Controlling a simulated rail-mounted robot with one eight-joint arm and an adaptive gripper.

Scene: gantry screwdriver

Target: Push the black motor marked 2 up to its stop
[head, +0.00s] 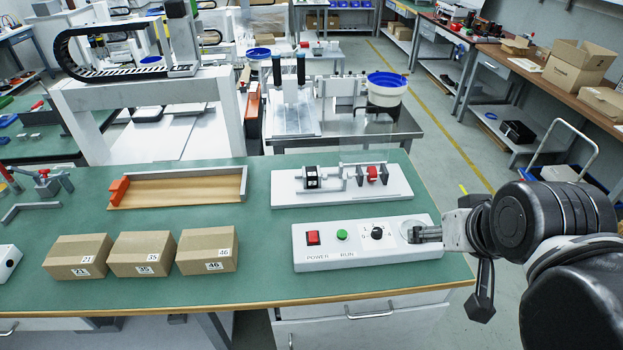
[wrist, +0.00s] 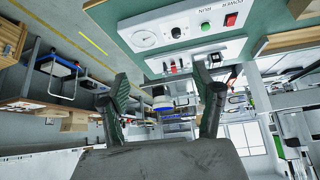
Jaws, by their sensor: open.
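A black motor (head: 311,178) with a light face sits at the left of a white base plate (head: 330,197); its marking is too small to read. A thin shaft and small grey brackets (head: 345,179) lie to its right, and a red part (head: 372,174) is beyond them. I cannot tell which piece is the stop. My gripper (head: 417,235) is at the right end of the control panel, to the right of and nearer than the motor, apart from it. In the wrist view my gripper (wrist: 161,82) is open and empty, with the red part (wrist: 173,66) beyond the fingers.
A white control panel (head: 335,262) with a red switch, green button, knob and gauge stands in front of the plate. A wooden tray (head: 190,187) with a red end block and three cardboard boxes (head: 140,253) are at left. Green table is clear between them.

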